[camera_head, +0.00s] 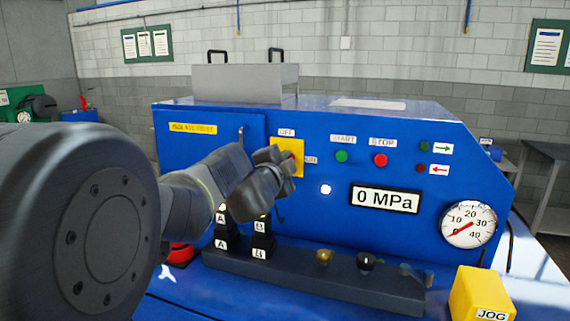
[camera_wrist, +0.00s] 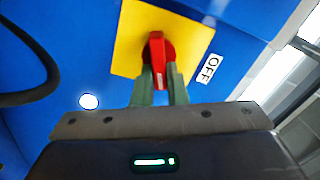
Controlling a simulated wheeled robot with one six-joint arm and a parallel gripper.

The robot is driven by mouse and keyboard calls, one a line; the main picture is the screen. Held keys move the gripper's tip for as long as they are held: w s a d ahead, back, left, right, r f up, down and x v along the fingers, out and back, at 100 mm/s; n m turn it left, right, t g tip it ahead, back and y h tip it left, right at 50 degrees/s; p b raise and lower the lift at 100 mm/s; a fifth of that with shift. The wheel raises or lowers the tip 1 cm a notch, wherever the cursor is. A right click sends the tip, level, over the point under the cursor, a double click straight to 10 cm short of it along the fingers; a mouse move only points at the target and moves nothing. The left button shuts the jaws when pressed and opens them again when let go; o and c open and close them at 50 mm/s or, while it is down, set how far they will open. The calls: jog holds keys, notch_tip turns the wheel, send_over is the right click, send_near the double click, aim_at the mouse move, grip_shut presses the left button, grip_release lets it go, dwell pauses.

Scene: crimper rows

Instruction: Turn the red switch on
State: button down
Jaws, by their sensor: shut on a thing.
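The red switch (camera_wrist: 157,55) is on a yellow plate (camera_wrist: 130,40) on the blue machine front. My gripper (camera_wrist: 160,85) is shut on the handle, one finger on each side. In the head view my gripper (camera_head: 284,158) reaches the yellow plate (camera_head: 290,143) and mostly covers the switch.
Green START (camera_head: 342,156) and red STOP (camera_head: 380,160) buttons are to the right. A lit white lamp (camera_head: 326,189), a 0 MPa display (camera_head: 384,199) and a gauge (camera_head: 469,224) are beyond. Black levers (camera_head: 263,245) stand below my gripper. A black cable (camera_wrist: 30,95) shows in the wrist view.

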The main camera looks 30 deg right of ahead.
jog(key=m, duration=0.2)
jog(key=m+b, duration=0.1)
jog(key=m, duration=0.1)
jog(key=shift+f+m, duration=0.3)
jog(key=shift+f, duration=0.1)
dwell(0.4)
jog(key=c, duration=1.4)
grip_release()
jog(key=shift+c, duration=0.2)
jog(key=shift+r, duration=0.1)
jog(key=p+v, duration=0.1)
jog(key=v, duration=1.2)
jog(key=shift+s+a+p, duration=0.25)
jog(key=shift+a+p, duration=0.05)
jog(key=shift+p, duration=0.1)
